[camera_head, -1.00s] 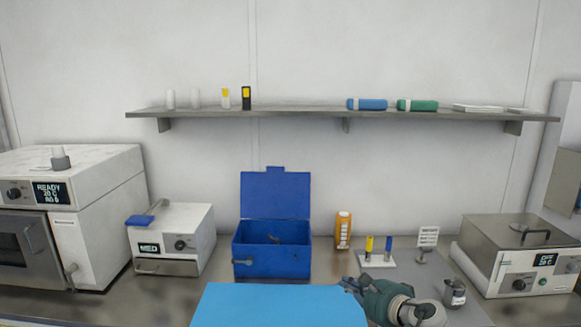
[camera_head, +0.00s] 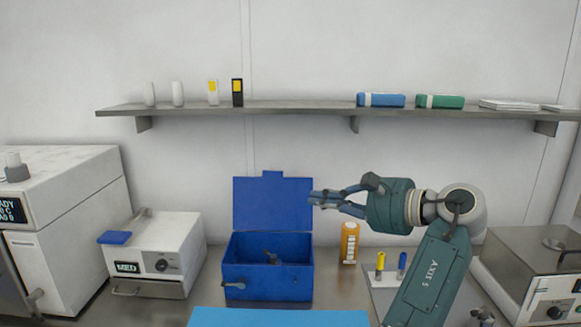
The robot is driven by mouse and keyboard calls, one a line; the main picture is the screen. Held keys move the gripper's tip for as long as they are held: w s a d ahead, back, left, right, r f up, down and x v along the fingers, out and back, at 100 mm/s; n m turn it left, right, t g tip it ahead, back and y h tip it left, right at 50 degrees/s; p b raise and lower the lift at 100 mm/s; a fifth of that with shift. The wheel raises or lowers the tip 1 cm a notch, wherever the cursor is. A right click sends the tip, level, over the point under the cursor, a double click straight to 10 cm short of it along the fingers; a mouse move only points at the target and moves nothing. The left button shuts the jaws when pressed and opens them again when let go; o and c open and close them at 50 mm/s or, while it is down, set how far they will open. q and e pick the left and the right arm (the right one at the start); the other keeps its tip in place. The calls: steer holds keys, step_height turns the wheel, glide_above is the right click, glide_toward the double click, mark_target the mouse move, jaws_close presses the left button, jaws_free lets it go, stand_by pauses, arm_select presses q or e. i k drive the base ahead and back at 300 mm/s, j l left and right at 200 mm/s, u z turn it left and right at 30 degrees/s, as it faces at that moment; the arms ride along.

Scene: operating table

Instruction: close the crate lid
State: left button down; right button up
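The blue crate (camera_head: 268,286) stands on the counter, left of centre. Its lid (camera_head: 270,205) is hinged at the back and stands open, about upright, with a small tab on its top edge. The crate's inside is visible, with a dark grey object (camera_head: 272,257) in it.
A light blue surface (camera_head: 278,318) lies in front of the crate. An orange bottle (camera_head: 349,243) stands right of it, and a white MED box (camera_head: 155,255) left of it. A wall shelf (camera_head: 300,109) with small items runs above. A metal-lidded device (camera_head: 535,270) stands at right.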

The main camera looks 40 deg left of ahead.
mark_target(271, 202)
steer(key=i+j, duration=0.55)
steer(key=j, duration=0.15)
steer(key=i+j, duration=0.55)
steer(key=j, duration=0.1)
